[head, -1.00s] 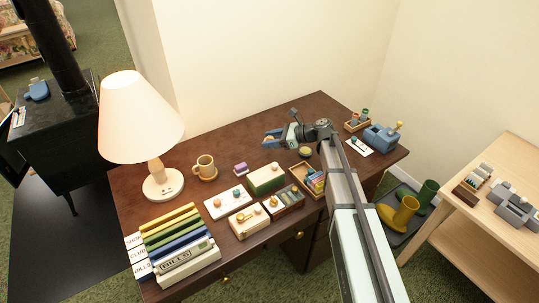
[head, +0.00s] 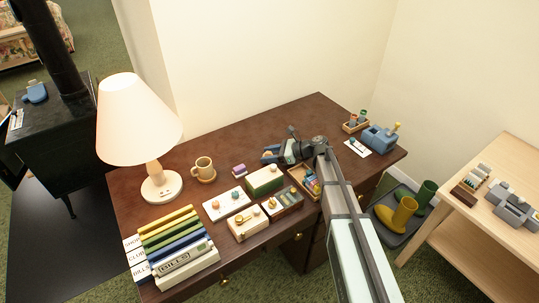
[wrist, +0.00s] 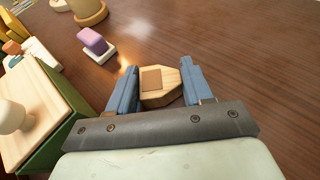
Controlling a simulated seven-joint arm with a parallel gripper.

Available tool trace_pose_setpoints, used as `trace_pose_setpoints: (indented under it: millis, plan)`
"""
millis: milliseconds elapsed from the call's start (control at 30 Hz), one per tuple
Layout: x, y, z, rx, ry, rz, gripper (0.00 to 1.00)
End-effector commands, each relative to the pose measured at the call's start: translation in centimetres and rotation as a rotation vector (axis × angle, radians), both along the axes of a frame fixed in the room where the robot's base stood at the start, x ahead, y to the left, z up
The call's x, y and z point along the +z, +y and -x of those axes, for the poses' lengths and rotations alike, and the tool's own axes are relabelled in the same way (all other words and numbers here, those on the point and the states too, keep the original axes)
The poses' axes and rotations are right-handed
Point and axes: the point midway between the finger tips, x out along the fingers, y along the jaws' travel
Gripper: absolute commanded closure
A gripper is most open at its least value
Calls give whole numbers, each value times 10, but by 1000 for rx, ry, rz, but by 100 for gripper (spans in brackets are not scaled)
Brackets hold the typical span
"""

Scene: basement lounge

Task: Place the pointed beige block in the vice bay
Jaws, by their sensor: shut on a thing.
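My gripper (head: 269,155) is low over the middle of the dark desk in the head view. In the wrist view its two blue fingers are shut on the pale wooden pointed beige block (wrist: 160,84), which has a brown square on its upper face. The block's lower part is partly hidden by the gripper, and I cannot tell if it touches the desk. No bay is clearly marked as the vice bay. A grey vice-like fixture (head: 515,206) stands on the light wooden table at right, and a blue device (head: 380,138) sits at the desk's far right.
A green box with a cream lid (head: 264,180) stands close to my gripper. A purple block (wrist: 94,40) and a mug (head: 203,167) are behind. A lamp (head: 140,120) stands at left.

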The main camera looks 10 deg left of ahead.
Motion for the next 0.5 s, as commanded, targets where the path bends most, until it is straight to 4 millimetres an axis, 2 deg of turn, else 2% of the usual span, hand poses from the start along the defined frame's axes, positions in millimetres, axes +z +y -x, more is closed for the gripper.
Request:
trace_pose_setpoints:
  millis: [33,67,100,300,500]
  plan:
    - [-1,0,0,0,0,0,79]
    - [-1,0,0,0,0,0,48]
    - [-1,0,0,0,0,0,44]
    - [-1,0,0,0,0,0,25]
    - [-1,0,0,0,0,0,24]
